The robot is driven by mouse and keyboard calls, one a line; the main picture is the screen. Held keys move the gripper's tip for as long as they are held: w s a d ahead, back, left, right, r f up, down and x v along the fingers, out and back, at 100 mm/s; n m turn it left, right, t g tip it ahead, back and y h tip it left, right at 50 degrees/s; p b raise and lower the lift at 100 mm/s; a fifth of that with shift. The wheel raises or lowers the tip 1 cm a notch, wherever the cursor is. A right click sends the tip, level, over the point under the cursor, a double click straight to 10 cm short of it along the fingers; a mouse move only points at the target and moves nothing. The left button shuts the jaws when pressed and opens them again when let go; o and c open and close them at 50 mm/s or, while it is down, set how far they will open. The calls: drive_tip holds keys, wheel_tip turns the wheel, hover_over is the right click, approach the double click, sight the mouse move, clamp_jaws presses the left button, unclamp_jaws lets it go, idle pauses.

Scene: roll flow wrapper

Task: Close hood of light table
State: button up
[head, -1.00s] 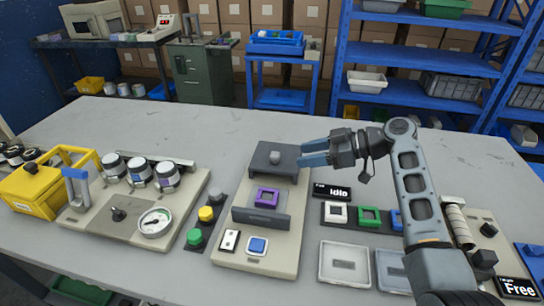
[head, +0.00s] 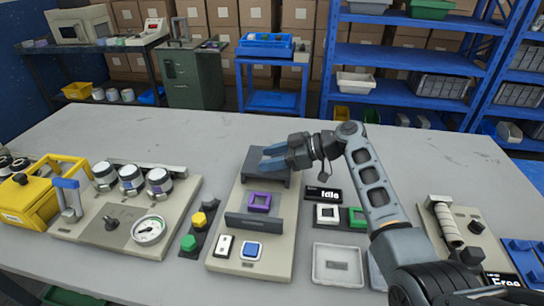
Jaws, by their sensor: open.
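The light table (head: 228,195) is a beige base on the bench with a purple square frame (head: 259,202) on it. Its dark grey hood (head: 252,179) is at the back end, clear of the purple frame. A dark upright plate (head: 253,222) stands in front of the frame. My gripper (head: 272,158) is open, with its blue fingers over the top of the hood, coming from the right. The hood's knob is hidden by the fingers. I cannot tell whether they touch it.
A display reading "Idle" (head: 323,195) and a white frame (head: 326,213) are to the right. A pale tray (head: 337,266) lies nearer. The bench behind the hood is clear.

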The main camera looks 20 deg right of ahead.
drive_tip(key=shift+c, duration=0.5)
clamp_jaws()
